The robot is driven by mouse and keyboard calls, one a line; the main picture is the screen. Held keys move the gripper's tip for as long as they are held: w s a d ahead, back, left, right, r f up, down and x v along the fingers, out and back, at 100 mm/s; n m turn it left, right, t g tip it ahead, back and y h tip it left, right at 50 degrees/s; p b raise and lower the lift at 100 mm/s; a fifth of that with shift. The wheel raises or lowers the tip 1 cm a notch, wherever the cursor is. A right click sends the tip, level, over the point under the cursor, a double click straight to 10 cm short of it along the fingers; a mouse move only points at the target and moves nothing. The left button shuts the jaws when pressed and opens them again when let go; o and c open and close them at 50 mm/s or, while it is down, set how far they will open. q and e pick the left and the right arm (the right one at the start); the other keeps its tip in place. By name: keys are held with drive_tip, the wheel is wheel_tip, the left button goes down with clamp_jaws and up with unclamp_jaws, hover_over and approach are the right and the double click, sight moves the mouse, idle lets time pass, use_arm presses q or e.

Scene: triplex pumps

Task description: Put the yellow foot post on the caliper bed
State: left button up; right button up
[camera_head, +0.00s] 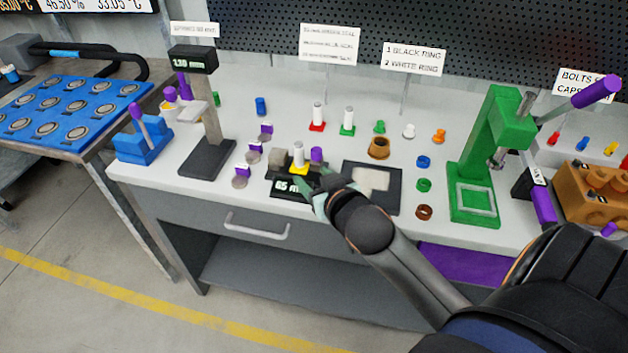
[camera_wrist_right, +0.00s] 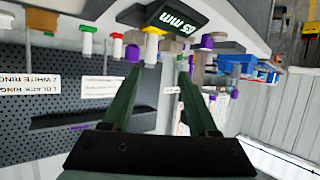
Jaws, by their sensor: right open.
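The yellow foot post, a white cylinder on a yellow foot (camera_head: 299,157), stands upright on the black caliper bed (camera_head: 283,188), between a grey block and a purple knob. My right gripper (camera_head: 322,190) is at the bed's front right. Its fingers (camera_wrist_right: 160,72) are open and empty, with the post's free end close to the fingertips. My left gripper is not in view.
Red-footed (camera_head: 317,117) and green-footed posts (camera_head: 347,121) stand behind the caliper. A dark tray with a pale pad (camera_head: 391,206) lies to its right. A green press (camera_head: 462,210) stands farther right, and a height gauge (camera_head: 204,160) stands left.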

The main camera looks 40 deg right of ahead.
drive_tip(key=s+a+f+n+g+y, duration=0.1)
drive_tip(key=s+a+f, duration=0.3)
drive_tip(key=f, duration=0.4)
drive_tip(key=s+a+f+n+g+y, duration=0.1)
drive_tip(key=s+a+f+n+y, duration=0.1)
drive_tip(key=s+a+f, duration=0.2)
drive_tip(key=s+a+f+n+g+y, duration=0.1)
drive_tip(key=s+a+f, duration=0.4)
drive_tip(key=f, duration=0.8)
drive_tip(key=s+y, duration=0.1)
drive_tip(key=s, duration=0.2)
drive_tip(key=shift+s+f+g, duration=0.15)
drive_tip(key=shift+g, duration=0.25)
